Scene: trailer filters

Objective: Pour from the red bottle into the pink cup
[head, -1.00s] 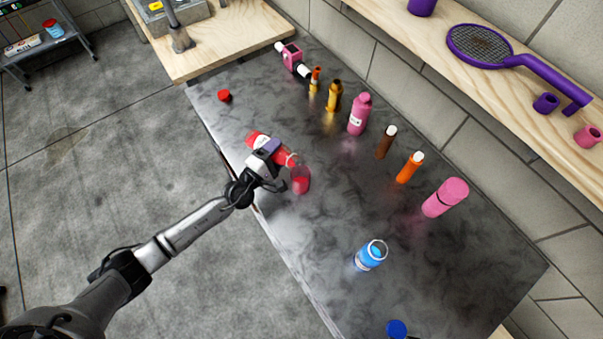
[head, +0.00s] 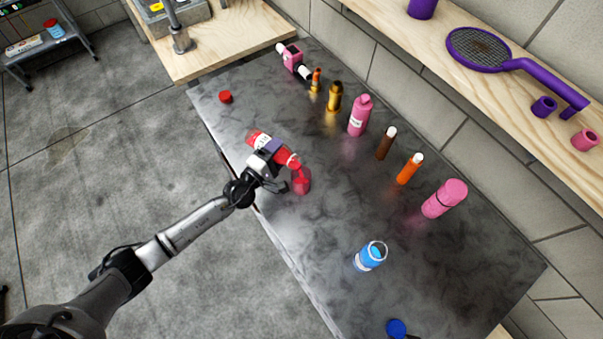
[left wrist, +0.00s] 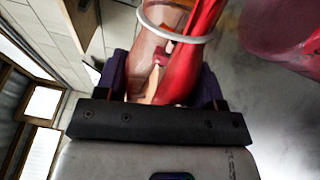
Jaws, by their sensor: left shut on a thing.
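The red bottle (head: 260,138) is clear with red liquid in it. It is tilted steeply, its mouth end down to the right over the pink cup (head: 302,183). Red liquid shows between the bottle's mouth and the cup, and red shows in the cup. The cup is see-through and stands on the dark table. My left gripper (head: 270,152) is shut around the bottle's body. In the left wrist view the bottle (left wrist: 200,18) lies between my fingers with red liquid along one side, and the cup (left wrist: 282,32) is at the upper right. My right gripper is not in view.
A red cap (head: 225,97) lies on the dark table (head: 330,235). Several bottles stand along the back, including a pink one (head: 358,117) and an orange one (head: 409,169). The table around the cup is mostly clear.

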